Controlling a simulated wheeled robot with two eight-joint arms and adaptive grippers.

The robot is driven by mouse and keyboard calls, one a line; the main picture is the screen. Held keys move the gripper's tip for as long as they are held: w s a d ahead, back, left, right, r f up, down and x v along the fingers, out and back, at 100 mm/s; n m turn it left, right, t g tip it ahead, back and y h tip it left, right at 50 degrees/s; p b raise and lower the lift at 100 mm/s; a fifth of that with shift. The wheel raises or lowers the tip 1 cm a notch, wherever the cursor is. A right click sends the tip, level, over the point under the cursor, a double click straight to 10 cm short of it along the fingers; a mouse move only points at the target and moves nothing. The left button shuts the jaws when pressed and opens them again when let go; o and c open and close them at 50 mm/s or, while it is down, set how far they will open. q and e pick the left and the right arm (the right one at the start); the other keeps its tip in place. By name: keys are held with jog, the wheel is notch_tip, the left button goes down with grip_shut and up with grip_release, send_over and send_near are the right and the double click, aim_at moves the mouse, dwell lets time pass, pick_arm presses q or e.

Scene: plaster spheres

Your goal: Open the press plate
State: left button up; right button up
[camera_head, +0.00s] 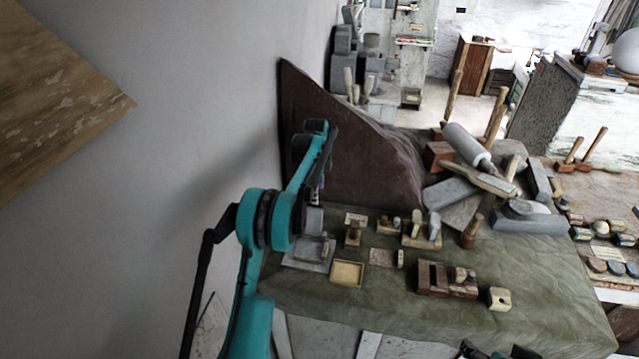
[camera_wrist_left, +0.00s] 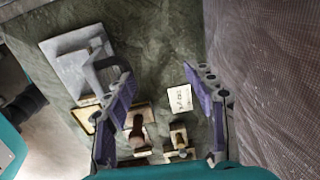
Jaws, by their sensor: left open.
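The press plate seems to be the grey flat piece with a raised upright part (camera_head: 306,254), on the table's left end near the wall. In the left wrist view the grey plate (camera_wrist_left: 70,72) lies at upper left, with a grey frame-like handle standing on it. Whether it is open or shut I cannot tell. My left gripper (camera_head: 316,192) hangs above the table just beyond the plate, partly hidden by my arm. In the wrist view its purple-padded fingers (camera_wrist_left: 158,78) are apart and empty, the left one near the handle. Dark parts at the bottom edge may be my right gripper (camera_head: 492,351).
Near the plate are a shallow yellow tray (camera_head: 347,273), a small white label card (camera_wrist_left: 179,98) and several small wooden blocks and stamps. A dark brown draped slab (camera_head: 340,150) rises behind. Mallets and grey stones crowd the back right. The front green cloth (camera_head: 400,318) is clear.

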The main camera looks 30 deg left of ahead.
pick_arm(q)
jog(key=w, duration=0.2)
jog(key=w+f+p, duration=0.1)
jog(key=shift+w+a, duration=0.25)
jog(key=shift+a, duration=0.15)
jog(key=shift+c, duration=0.2)
jog(key=shift+w+r+p, duration=0.2)
jog(key=shift+p, duration=0.15)
pick_arm(e)
jog(key=shift+w+a+r, duration=0.1)
jog(key=shift+w+r, duration=0.2)
jog(key=shift+r, duration=0.45)
pick_arm(q)
jog(key=shift+a, duration=0.1)
pick_arm(e)
jog(key=shift+w, duration=0.1)
pick_arm(q)
notch_tip(320, 180, up, 12)
jog(key=shift+s, duration=0.4)
